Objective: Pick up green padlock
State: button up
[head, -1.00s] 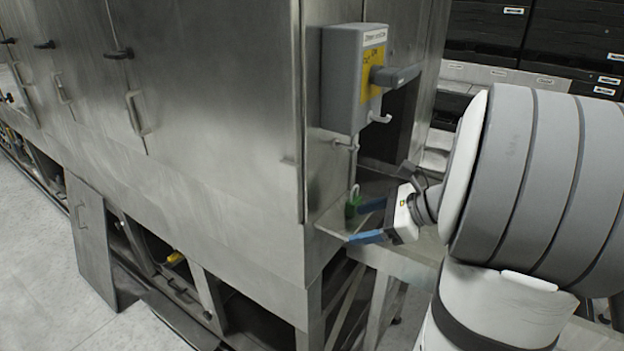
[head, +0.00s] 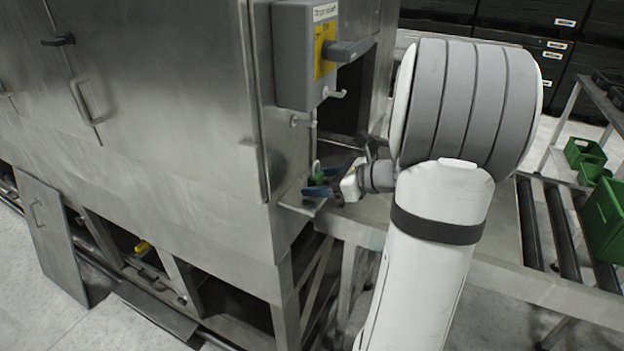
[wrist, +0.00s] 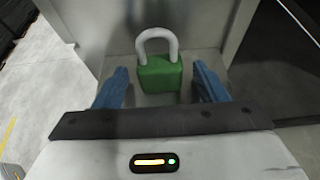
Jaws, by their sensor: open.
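The green padlock (wrist: 160,76) with a pale shackle stands upright on a small metal ledge (wrist: 130,97) in the wrist view. It lies between and slightly beyond the two blue fingers of my gripper (wrist: 160,90), with a gap on each side. In the head view my gripper (head: 318,182) is at the ledge by the machine's corner, open. The padlock (head: 317,174) shows there as a small green shape at the fingers, partly hidden by them.
A grey switch box (head: 305,55) with a handle and hooks is mounted on the steel machine (head: 170,130) above the ledge. A metal table (head: 365,222) and a roller conveyor (head: 562,235) lie to the right. Green crates (head: 605,215) stand at the far right.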

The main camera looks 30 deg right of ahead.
jog(key=shift+c, duration=0.2)
jog(key=c, duration=1.1)
jog(key=shift+d, duration=0.1)
jog(key=shift+s+r, duration=0.1)
jog(key=shift+r, duration=0.1)
notch_tip(320, 180, up, 7)
jog(key=shift+s+b, duration=0.1)
jog(key=shift+b, duration=0.45)
jog(key=s+d+b, duration=0.1)
jog(key=s+d, duration=0.3)
jog(key=s, duration=0.1)
jog(key=s+d+b, duration=0.1)
jog(key=s+d, duration=0.3)
jog(key=s, duration=0.1)
jog(key=s+d, duration=0.4)
jog(key=s, duration=0.1)
jog(key=shift+s+d+f+b, duration=0.1)
jog(key=shift+s+f+b, duration=0.1)
jog(key=shift+b, duration=0.2)
